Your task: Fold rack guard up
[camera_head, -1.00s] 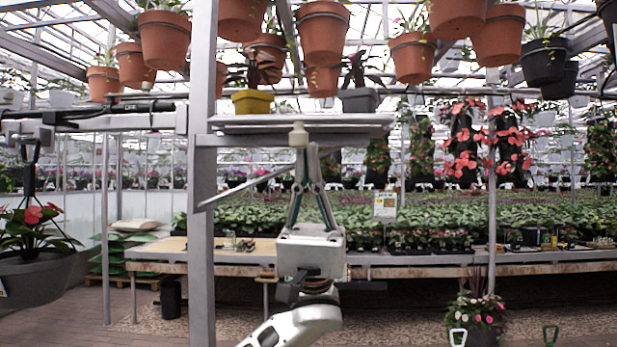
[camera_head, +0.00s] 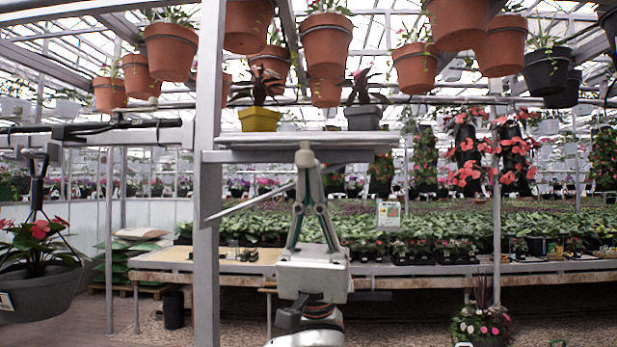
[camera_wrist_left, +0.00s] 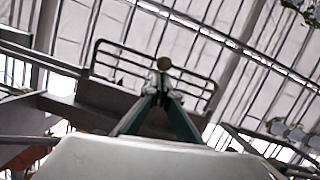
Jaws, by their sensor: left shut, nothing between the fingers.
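My left gripper (camera_head: 305,157) points up in the head view, fingers closed together and nothing between them. Its fingertips overlap the front edge of the grey shelf (camera_head: 365,142); I cannot tell whether they touch it. In the left wrist view the closed fingertips (camera_wrist_left: 164,65) appear in front of a rail frame of thin dark bars (camera_wrist_left: 205,92), likely the rack guard. The frame stands out past the dark slab of the rack (camera_wrist_left: 95,100). I cannot clearly make out the guard in the head view, nor how far it is folded. My right gripper is not in view.
A grey post (camera_head: 207,250) with a slanted brace stands just left of my left gripper. A yellow pot (camera_head: 259,120) and a grey pot (camera_head: 362,118) sit on the shelf. Terracotta pots (camera_head: 328,45) hang above. A plant bench (camera_head: 430,268) stands behind.

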